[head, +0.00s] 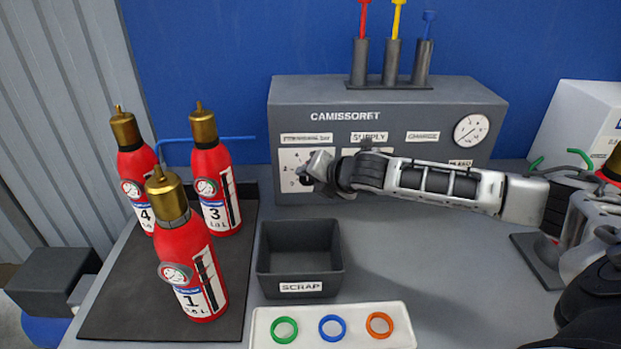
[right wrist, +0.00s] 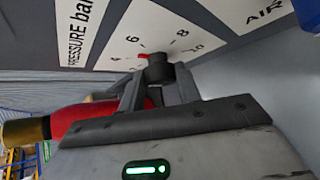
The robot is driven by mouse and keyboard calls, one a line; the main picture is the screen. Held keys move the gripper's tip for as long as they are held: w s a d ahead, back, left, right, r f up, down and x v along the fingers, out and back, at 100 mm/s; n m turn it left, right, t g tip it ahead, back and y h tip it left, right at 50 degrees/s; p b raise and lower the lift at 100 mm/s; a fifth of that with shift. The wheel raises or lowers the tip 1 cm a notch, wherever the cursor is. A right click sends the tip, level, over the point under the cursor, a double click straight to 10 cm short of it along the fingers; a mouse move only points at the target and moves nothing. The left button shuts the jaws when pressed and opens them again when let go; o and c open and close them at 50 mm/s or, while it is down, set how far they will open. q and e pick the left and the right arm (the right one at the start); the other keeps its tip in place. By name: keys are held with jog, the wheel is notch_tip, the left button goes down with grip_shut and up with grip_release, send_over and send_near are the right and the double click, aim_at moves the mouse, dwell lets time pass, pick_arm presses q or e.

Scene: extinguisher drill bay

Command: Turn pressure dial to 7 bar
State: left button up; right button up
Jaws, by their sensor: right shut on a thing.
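The pressure dial is a white plate (head: 293,160) at the left of the grey CAMISSORET panel (head: 300,103). Its dark knob (right wrist: 158,72) shows in the right wrist view, with a red pointer (right wrist: 143,56) on the knob's left side. A 6 and an 8 are readable on the scale above the knob. The pointer lies on the 6 side of the knob, left of the 8; its exact reading is unclear. My right gripper (head: 307,173) is shut on the knob, and its fingers partly hide the dial. My left gripper is not in view.
A black SCRAP bin (head: 300,288) stands below the dial. Red extinguishers (head: 190,265) stand on a dark mat (head: 130,325) at left. A white tray (head: 405,337) holds coloured rings in front. A round gauge (head: 472,131) is at the panel's right.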

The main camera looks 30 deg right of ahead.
jog(key=m+t+y+b, duration=0.1)
jog(key=b, duration=0.2)
jog(key=f+m+t+y+b, duration=0.1)
jog(key=b, duration=0.2)
jog(key=shift+s+d+f+t, duration=0.15)
jog(key=shift+d+f+t, duration=0.1)
jog(key=shift+f+t, duration=0.05)
jog(key=m+t+y+b, duration=0.1)
jog(key=m+t+b, duration=0.1)
jog(key=b, duration=0.3)
jog(key=shift+f+b, duration=0.1)
jog(key=shift+b, duration=0.25)
jog(key=shift+m+t+y+b, duration=0.3)
jog(key=shift+m+t+b, duration=0.15)
jog(key=shift+b, duration=0.4)
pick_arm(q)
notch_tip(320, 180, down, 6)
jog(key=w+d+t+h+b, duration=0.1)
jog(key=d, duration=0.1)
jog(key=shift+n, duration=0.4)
pick_arm(e)
jog(key=shift+r+m+t, duration=0.25)
jog(key=shift+m, duration=0.1)
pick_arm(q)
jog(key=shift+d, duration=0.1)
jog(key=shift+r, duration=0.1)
pick_arm(e)
jog(key=shift+r, duration=0.1)
jog(key=o, duration=1)
jog(key=shift+c, duration=0.2)
